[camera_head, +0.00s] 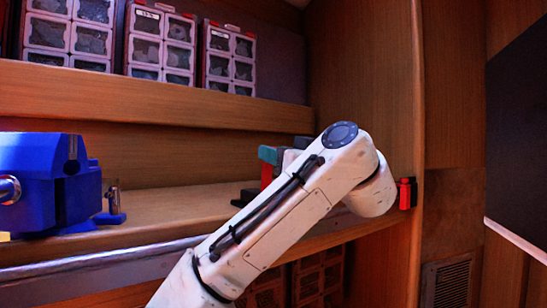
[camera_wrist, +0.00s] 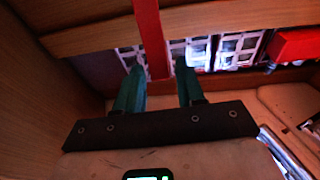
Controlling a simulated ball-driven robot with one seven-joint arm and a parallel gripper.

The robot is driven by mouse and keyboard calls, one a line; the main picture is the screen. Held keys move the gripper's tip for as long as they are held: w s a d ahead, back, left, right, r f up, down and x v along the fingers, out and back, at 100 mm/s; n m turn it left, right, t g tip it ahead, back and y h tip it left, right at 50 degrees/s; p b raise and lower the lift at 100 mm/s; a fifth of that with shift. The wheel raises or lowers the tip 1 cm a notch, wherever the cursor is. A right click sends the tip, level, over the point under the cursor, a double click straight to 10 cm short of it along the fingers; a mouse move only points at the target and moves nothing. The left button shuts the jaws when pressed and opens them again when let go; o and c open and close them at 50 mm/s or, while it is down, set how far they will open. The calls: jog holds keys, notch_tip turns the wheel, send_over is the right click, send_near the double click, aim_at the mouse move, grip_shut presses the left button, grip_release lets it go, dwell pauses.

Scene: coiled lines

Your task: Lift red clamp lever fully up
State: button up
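A red bar, which looks like the clamp lever (camera_wrist: 152,35), runs down from the top edge of the wrist view. It passes between the two teal fingers of my gripper (camera_wrist: 158,66). The fingers are apart, with a narrow gap visible on each side of the bar, so contact cannot be told. In the head view my gripper (camera_head: 270,154) shows only as a bit of teal behind my white arm. Red (camera_head: 267,174) shows just below the teal, above a dark base (camera_head: 246,195) on the bench. The rest of the clamp is hidden by my arm.
A blue vise (camera_head: 45,180) stands at the left of the wooden bench (camera_head: 170,207). Drawer cabinets (camera_head: 160,43) sit on the shelf above. A small red and black object (camera_head: 406,193) is at the right side panel. Bench between vise and arm is mostly clear.

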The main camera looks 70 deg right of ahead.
jog(key=shift+o, duration=0.7)
jog(key=b+v, duration=0.2)
jog(key=v, duration=0.5)
jog(key=shift+s, duration=0.15)
jog(key=shift+a, duration=0.15)
jog(key=shift+r, duration=0.15)
